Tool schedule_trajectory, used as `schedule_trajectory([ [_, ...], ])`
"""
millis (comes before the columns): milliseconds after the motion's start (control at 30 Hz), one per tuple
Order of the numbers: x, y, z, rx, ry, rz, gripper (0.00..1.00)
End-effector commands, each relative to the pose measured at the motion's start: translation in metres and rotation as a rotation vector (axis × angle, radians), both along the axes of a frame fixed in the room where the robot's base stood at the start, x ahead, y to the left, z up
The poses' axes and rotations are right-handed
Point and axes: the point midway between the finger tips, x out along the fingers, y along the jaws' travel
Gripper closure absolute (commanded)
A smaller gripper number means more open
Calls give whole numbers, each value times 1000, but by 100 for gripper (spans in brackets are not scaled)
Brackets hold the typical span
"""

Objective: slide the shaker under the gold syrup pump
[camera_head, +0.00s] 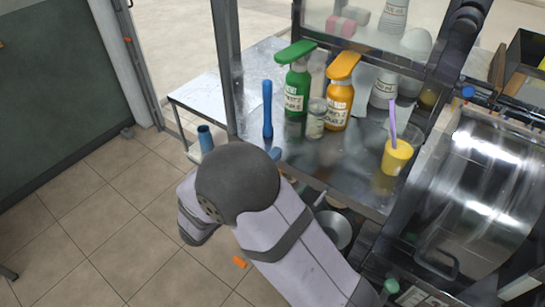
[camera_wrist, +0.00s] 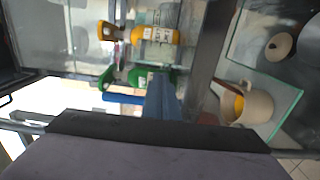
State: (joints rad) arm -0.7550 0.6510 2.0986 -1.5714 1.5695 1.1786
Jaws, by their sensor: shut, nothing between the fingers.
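The gold syrup pump (camera_head: 339,97) is an orange-gold labelled bottle with a gold pump head, upright on the metal counter. It shows sideways in the wrist view (camera_wrist: 157,36). A small clear labelled jar with a grey top (camera_head: 315,120), which I take to be the shaker, stands in front, between the gold and green bottles; it is not under the gold spout as far as I can tell. My gripper's blue tip (camera_head: 276,153) shows at the counter's near edge, mostly hidden by my arm. In the wrist view my gripper (camera_wrist: 163,97) is shut and empty.
A green pump bottle (camera_head: 297,88) and an upright blue rod (camera_head: 267,108) stand left of the jar. A yellow-filled cup with a purple stick (camera_head: 397,155) stands right, beside a large metal drum (camera_head: 478,200). Bare counter (camera_head: 340,160) lies in front of the bottles.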

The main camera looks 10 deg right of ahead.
Motion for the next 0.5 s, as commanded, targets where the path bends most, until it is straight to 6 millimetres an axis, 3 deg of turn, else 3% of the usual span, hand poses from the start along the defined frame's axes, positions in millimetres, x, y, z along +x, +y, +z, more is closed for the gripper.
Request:
schedule_trajectory([
  [133, 2, -12, -7, 5, -6, -28, 100],
  [267, 6, -42, -2, 53, -64, -100, 100],
  [400, 16, -72, 23, 99, -155, -117, 100],
  [500, 35, -69, 44, 103, -174, -21, 100],
])
